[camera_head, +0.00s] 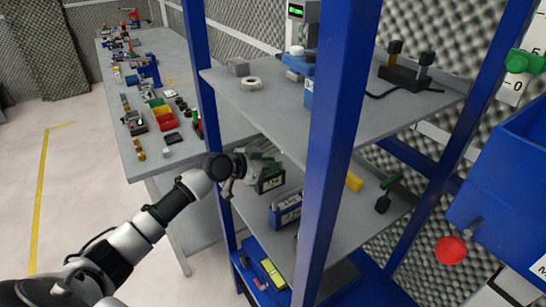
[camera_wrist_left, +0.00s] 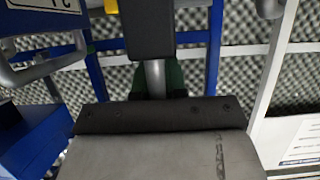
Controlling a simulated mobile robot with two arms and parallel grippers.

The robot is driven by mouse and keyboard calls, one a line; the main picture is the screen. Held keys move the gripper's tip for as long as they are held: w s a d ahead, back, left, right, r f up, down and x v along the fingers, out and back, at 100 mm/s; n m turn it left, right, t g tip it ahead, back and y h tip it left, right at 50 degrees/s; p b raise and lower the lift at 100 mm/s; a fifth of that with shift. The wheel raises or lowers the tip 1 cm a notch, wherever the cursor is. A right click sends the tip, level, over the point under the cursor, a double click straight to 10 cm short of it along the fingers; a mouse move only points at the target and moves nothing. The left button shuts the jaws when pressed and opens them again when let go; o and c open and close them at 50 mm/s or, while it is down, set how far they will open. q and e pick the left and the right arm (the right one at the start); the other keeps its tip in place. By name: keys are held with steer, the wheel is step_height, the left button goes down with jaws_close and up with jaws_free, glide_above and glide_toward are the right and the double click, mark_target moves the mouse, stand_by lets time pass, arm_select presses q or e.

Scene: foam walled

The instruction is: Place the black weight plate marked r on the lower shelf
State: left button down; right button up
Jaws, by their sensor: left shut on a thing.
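My left gripper (camera_head: 243,164) is in the rack, above the lower shelf (camera_head: 340,222), and its jaws are shut. At its fingers is a dark block with a white label (camera_head: 270,181) and a green part on top. The label's mark is too small to read, so I cannot tell if this is the plate marked r. I cannot tell whether the block touches the shelf. In the left wrist view, a grey and black surface (camera_wrist_left: 150,145) fills the bottom. Beyond it are a black block (camera_wrist_left: 147,30) and something dark green. My right gripper is out of view.
A blue case with a white label (camera_head: 286,211) stands on the lower shelf. A yellow thing (camera_head: 353,182) and a black tool with a green handle (camera_head: 384,203) are to its right. Blue posts (camera_head: 337,130) and the upper shelf (camera_head: 340,105) frame the space. A long cluttered workbench (camera_head: 150,170) is at left.

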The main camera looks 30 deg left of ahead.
arm_select(q)
step_height(320, 180, down, 3)
steer(key=shift+w+r, duration=0.1)
steer(key=shift+r, duration=0.1)
steer(key=shift+f, duration=0.5)
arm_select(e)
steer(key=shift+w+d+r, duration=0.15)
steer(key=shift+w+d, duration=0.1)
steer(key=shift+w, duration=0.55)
arm_select(q)
steer(key=c, duration=1.2)
jaws_free()
steer(key=shift+f, duration=0.15)
steer(key=shift+o, duration=0.2)
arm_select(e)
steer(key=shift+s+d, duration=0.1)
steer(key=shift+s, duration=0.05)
arm_select(q)
steer(key=shift+s, duration=0.2)
